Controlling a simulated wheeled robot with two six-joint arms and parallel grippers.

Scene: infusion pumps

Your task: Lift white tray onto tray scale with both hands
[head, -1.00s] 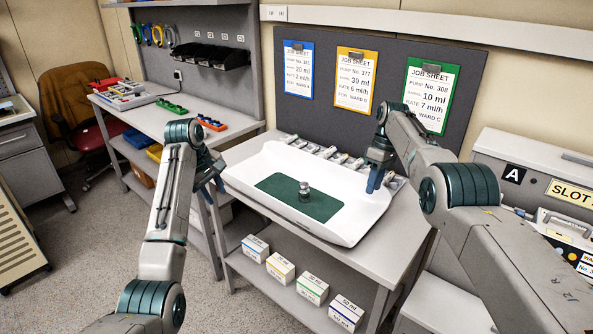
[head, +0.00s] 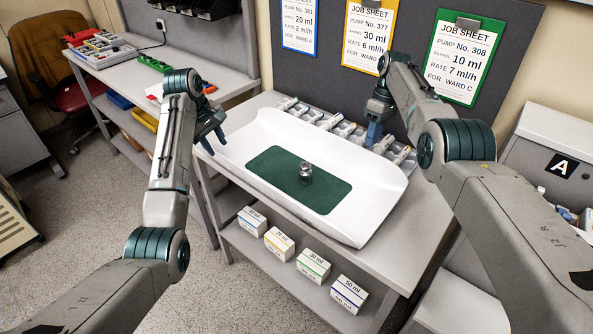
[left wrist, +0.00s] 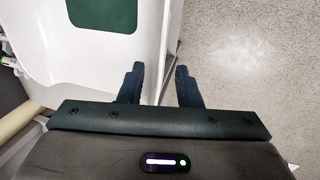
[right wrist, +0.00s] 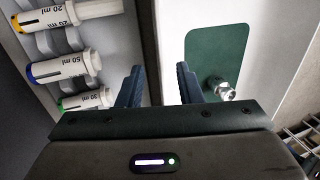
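The white tray (head: 355,213) is a wide shallow pan with raised ends, lying on the grey table. A green mat (head: 265,163) and a small metal weight (head: 306,174) are in it. My left gripper (head: 210,138) is open at the tray's left end; in the left wrist view its fingers (left wrist: 160,85) are apart, with the tray's rim (left wrist: 168,40) between them. My right gripper (head: 374,134) is open at the far right side; in the right wrist view its fingers (right wrist: 158,88) stand either side of the tray's edge. I cannot pick out a tray scale.
A rack of syringes (head: 340,130) stands close behind the tray. Several small boxes (head: 312,266) sit on the shelf below. A board with job sheets (head: 370,35) is behind, and a grey cabinet marked A (head: 562,150) is at right.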

